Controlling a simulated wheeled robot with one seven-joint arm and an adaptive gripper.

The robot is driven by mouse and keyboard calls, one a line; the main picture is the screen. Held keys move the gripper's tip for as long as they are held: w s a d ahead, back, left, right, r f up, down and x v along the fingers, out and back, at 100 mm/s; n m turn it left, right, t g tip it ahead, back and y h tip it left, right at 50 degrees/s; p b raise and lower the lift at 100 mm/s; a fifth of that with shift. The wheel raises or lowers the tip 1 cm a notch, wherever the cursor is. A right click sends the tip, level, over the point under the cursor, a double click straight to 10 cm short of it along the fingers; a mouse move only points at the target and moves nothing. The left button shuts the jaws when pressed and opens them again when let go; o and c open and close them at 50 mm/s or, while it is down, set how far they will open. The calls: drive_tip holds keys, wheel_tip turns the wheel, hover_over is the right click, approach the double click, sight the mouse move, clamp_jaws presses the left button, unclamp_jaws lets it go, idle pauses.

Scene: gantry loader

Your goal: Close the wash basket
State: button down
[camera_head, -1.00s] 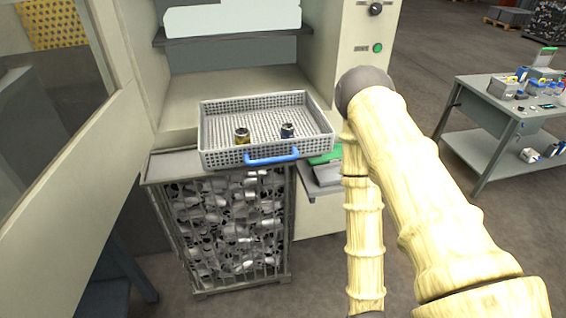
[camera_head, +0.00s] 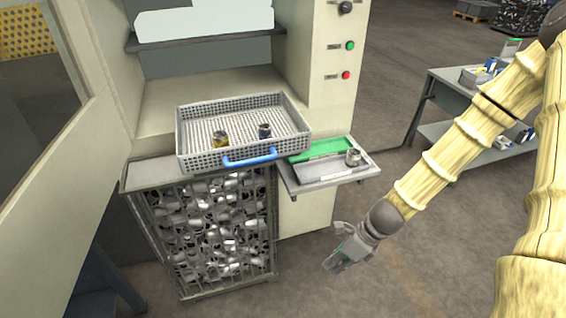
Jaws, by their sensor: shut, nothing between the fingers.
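The wash basket (camera_head: 190,150) is a grey perforated tray with a blue handle (camera_head: 249,158) along its front edge. It sticks out from the machine's opening, over the front ledge. Two small metal parts are in it, a yellowish one (camera_head: 220,139) and a dark blue-grey one (camera_head: 264,131). My gripper (camera_head: 334,263) is shut and empty. It hangs low in front of the machine, below and to the right of the basket, well apart from the handle.
A small side shelf (camera_head: 332,178) with a green tray (camera_head: 318,149) and a metal part (camera_head: 353,158) juts out right of the basket. A wire cage of metal parts (camera_head: 210,230) stands below. Green (camera_head: 350,45) and red (camera_head: 346,75) buttons are on the panel. A workbench (camera_head: 450,90) stands at right.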

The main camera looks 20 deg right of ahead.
drive_tip(key=w+r+m+t+y, duration=0.4)
drive_tip(key=w+r+m, duration=0.3)
drive_tip(key=r, duration=0.5)
drive_tip(key=w+r+m+t+y, duration=0.4)
drive_tip(key=w+r+m, duration=0.2)
drive_tip(key=r+m, duration=0.45)
drive_tip(key=w+a+f+n, duration=0.1)
drive_tip(key=w+a, duration=0.7)
drive_tip(key=shift+w+a+p, duration=0.4)
drive_tip(key=shift+p, duration=0.05)
drive_tip(key=shift+n, duration=0.25)
